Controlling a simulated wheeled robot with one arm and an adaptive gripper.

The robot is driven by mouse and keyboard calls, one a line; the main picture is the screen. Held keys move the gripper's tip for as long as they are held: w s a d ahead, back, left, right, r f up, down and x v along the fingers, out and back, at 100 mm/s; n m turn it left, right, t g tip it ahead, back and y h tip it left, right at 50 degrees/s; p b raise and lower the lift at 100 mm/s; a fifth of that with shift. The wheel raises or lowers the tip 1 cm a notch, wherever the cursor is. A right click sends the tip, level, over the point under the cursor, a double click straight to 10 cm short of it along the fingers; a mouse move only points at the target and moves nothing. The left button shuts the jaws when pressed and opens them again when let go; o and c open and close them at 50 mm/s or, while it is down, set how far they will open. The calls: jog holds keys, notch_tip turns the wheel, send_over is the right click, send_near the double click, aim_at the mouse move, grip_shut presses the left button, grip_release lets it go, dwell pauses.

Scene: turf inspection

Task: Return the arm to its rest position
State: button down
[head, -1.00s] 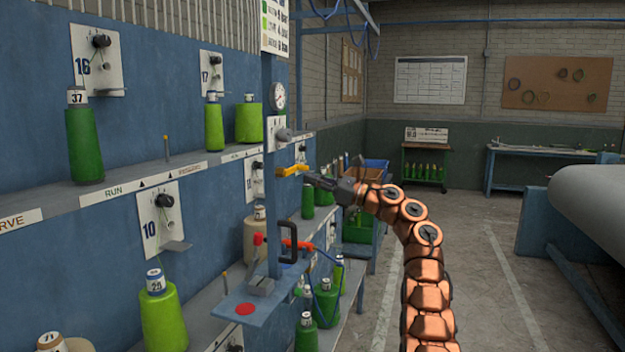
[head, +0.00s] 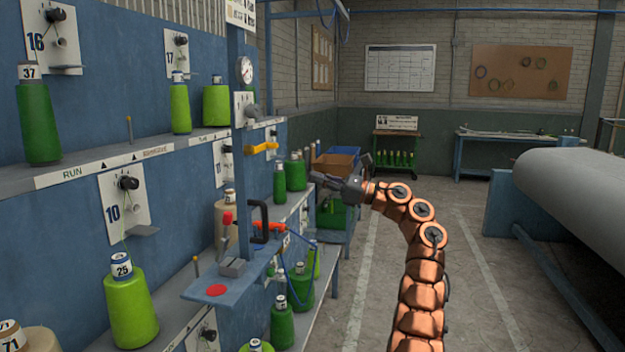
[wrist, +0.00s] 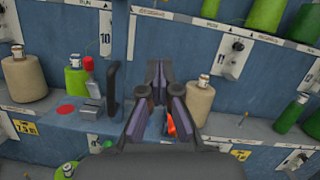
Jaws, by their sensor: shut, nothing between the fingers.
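My copper-coloured arm (head: 422,290) rises from the bottom of the head view and bends left at the top. My gripper (head: 318,178) points left towards the blue rack, shut and empty, in open air. It lies right of and a little below the yellow lever (head: 262,148) and clear of it. In the wrist view the fingers of my gripper (wrist: 158,66) are close together with nothing held.
A blue post with a gauge (head: 244,70) and a small shelf with a red disc (head: 216,290) stand at the left. An orange-red air tool (head: 270,230) hangs there. Green yarn cones (head: 130,310) line the rack. A large pale roll (head: 580,195) is right; the floor between is clear.

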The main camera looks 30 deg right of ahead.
dwell(0.4)
